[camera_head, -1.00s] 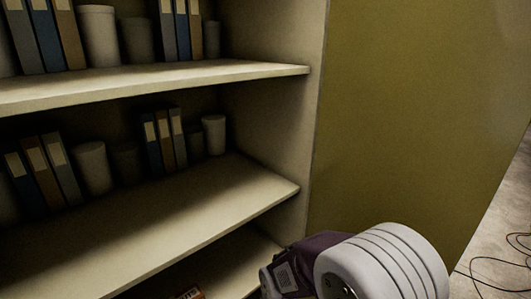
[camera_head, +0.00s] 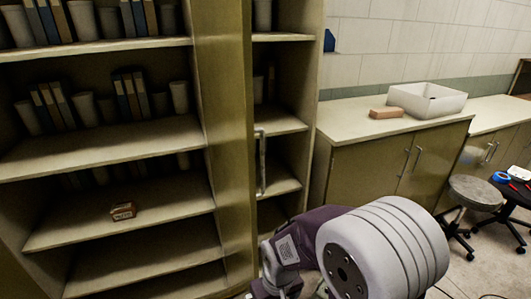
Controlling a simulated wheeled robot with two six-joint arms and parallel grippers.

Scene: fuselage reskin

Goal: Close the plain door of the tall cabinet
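The tall cabinet (camera_head: 110,160) stands open on the left, its shelves showing. Its plain olive door (camera_head: 222,150) stands swung out, seen at a steep angle as a narrow upright panel to the right of the left-hand shelves. A metal bar handle (camera_head: 261,163) sticks out on the door's right side. One of my arms, purple and pale grey, crosses the lower middle in front of the cabinet's foot. No fingertips show on it, and I see no contact with the door. My other arm is not in view.
The shelves hold binders and pots; a small orange-brown box (camera_head: 123,211) lies on a lower shelf. More shelves (camera_head: 278,122) show right of the door. Further right are a low counter (camera_head: 345,124), a white basin (camera_head: 427,99), a brick-like block (camera_head: 386,113) and a round stool (camera_head: 476,192).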

